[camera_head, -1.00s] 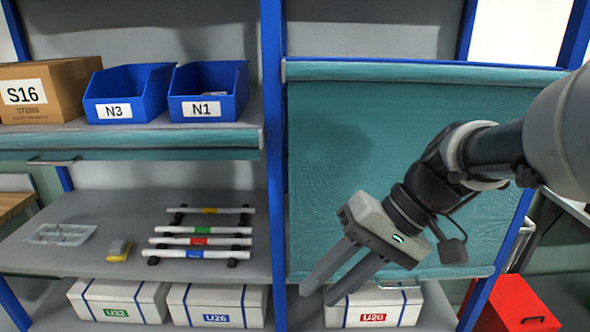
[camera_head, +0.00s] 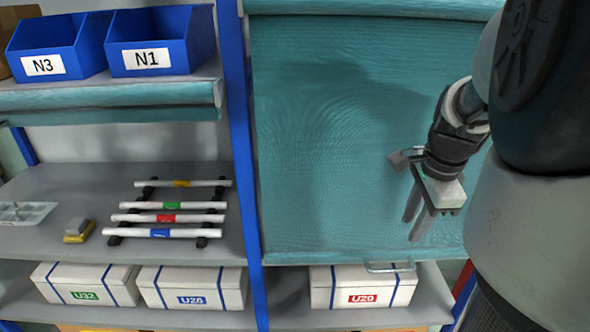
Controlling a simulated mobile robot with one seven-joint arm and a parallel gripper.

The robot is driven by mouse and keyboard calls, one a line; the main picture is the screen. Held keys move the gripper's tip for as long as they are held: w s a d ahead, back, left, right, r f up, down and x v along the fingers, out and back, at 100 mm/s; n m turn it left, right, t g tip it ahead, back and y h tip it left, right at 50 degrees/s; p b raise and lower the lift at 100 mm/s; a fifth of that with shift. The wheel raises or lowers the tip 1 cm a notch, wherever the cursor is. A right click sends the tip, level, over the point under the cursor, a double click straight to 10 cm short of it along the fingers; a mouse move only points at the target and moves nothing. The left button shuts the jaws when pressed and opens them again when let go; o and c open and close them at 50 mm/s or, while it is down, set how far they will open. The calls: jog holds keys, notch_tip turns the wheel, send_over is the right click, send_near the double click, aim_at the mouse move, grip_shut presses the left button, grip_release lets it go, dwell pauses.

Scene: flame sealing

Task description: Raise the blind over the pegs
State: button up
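A teal roller blind (camera_head: 330,130) hangs lowered over the right-hand bay and hides what is behind it. Its bottom bar carries a metal pull handle (camera_head: 390,266) near the lower edge, just above the white box U20. My gripper (camera_head: 415,228) is in front of the blind, up and to the right of the handle. Its two fingers point down, are apart and hold nothing. No pegs can be made out. A second teal blind (camera_head: 110,95) is rolled up over the left bay.
White boxes U32 (camera_head: 85,284), U26 (camera_head: 192,288) and U20 (camera_head: 362,288) stand on the lowest shelf. Several labelled rods (camera_head: 165,218) lie on a rack in the left bay. Blue bins N3 (camera_head: 55,47) and N1 (camera_head: 160,40) sit above. A blue post (camera_head: 243,150) separates the bays.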

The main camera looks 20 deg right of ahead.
aim_at(391, 270)
jog(key=w+f+b, duration=0.1)
jog(key=f, duration=0.4)
jog(key=w+f, duration=0.1)
jog(key=f, duration=0.5)
jog(key=w+f+b, duration=0.1)
jog(key=f, duration=0.4)
jog(key=shift+d+f+b, duration=0.3)
jog(key=shift+d+f, duration=0.05)
jog(key=shift+f, duration=0.05)
jog(key=shift+c, duration=0.3)
grip_shut()
